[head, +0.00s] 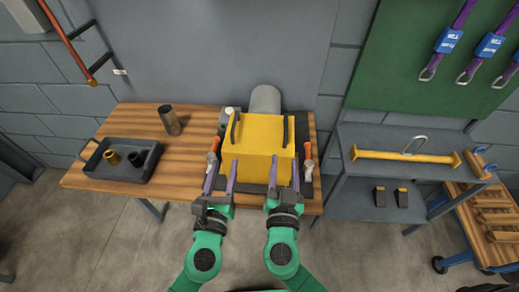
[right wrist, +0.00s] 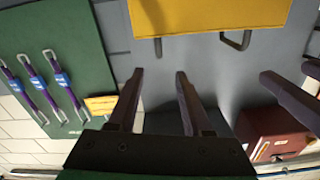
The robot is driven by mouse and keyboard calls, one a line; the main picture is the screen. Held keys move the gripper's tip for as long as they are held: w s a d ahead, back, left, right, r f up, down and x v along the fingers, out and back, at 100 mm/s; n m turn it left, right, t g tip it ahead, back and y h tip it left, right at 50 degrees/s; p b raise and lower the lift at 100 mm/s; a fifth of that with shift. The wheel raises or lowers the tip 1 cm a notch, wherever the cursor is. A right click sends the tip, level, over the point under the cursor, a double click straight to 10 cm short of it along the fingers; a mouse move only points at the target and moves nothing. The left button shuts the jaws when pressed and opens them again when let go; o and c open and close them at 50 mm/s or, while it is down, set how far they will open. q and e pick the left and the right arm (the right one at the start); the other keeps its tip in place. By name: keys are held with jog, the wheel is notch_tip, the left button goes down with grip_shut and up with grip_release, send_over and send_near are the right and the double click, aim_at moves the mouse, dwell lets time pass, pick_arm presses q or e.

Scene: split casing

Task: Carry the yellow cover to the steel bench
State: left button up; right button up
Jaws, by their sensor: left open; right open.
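The yellow cover (head: 262,160) sits on the wooden bench in the head view, in front of a grey cylinder. Two black handles (head: 285,131) stand on its top, one near each side. My left gripper (head: 221,162) is open and empty at the cover's near left side. My right gripper (head: 284,160) is open and empty at its near right side. In the right wrist view, the cover (right wrist: 210,14) and its handles lie beyond my open right fingers (right wrist: 158,74), apparently apart from them. The steel bench (head: 360,203) stands to the right.
A yellow bar (head: 405,156) and a metal loop lie on the steel bench's top. Orange-handled clamps (head: 308,150) flank the cover. A wooden cart (head: 490,215) stands far right.

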aim_at(233, 134)
pick_arm(q)
jog(key=w, duration=0.4)
jog(key=w+d, duration=0.1)
jog(key=w, duration=0.4)
jog(key=w+d, duration=0.1)
jog(key=w, duration=0.4)
pick_arm(e)
jog(key=w, duration=0.4)
jog(key=w+d, duration=0.1)
jog(key=w, duration=0.4)
jog(key=w+d, duration=0.1)
jog(key=w, duration=0.4)
jog(key=shift+d+f, duration=0.1)
pick_arm(q)
jog(key=shift+s, duration=0.1)
pick_arm(e)
jog(key=shift+s, duration=0.1)
pick_arm(q)
grip_shut()
pick_arm(e)
grip_shut()
pick_arm(q)
jog(key=shift+s+d, duration=0.1)
jog(key=shift+d, duration=0.05)
